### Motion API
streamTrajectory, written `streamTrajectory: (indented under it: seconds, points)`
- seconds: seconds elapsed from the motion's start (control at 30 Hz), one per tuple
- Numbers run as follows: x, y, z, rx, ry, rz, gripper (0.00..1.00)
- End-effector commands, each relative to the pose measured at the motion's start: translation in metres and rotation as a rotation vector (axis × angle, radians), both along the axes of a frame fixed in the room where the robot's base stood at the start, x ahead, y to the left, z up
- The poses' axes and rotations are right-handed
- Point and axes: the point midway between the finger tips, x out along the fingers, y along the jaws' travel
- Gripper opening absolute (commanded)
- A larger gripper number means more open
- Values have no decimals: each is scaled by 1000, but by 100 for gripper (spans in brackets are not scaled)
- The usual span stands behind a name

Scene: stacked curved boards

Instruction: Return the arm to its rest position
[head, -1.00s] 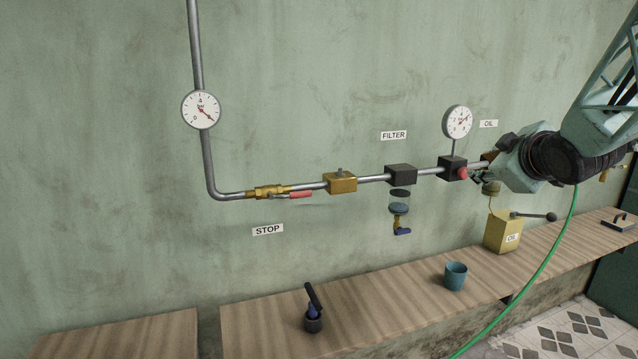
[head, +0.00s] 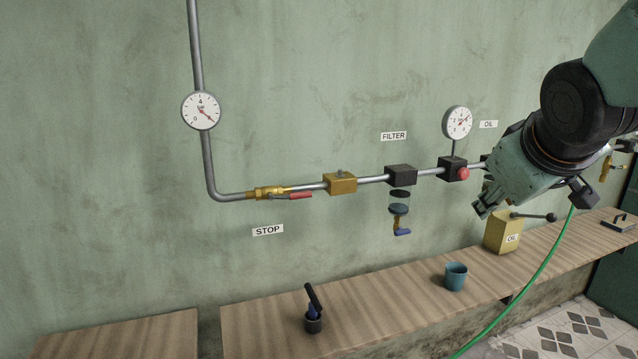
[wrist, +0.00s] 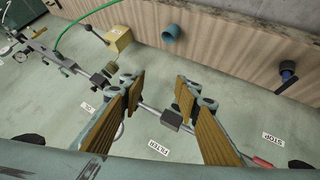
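My gripper (head: 528,200) is at the right of the head view, in front of the pipe line and above and near the yellow oil can (head: 503,233). In the wrist view my gripper (wrist: 160,88) shows two ribbed brown fingers spread apart with nothing between them. Part of the pipe and a dark block (wrist: 172,118) show behind that gap. My arm comes in from the upper right of the head view and hides part of the pipe line at the right. I cannot tell its exact distance from the wall.
The wall pipe carries a brass valve with a red lever (head: 272,193), a brass block (head: 340,182), a filter (head: 400,190) and a round gauge (head: 458,122). A blue cup (head: 456,277) and a dark pot with a black-handled tool (head: 313,315) stand on the wooden bench (head: 390,300). A green hose (head: 540,275) hangs at right.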

Motion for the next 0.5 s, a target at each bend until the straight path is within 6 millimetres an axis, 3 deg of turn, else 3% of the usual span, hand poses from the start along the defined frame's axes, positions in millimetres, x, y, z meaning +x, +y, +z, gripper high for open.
streamTrajectory:
  seconds: [0.5]
  points:
    - [-134,59,-26,180,172,-123,30]
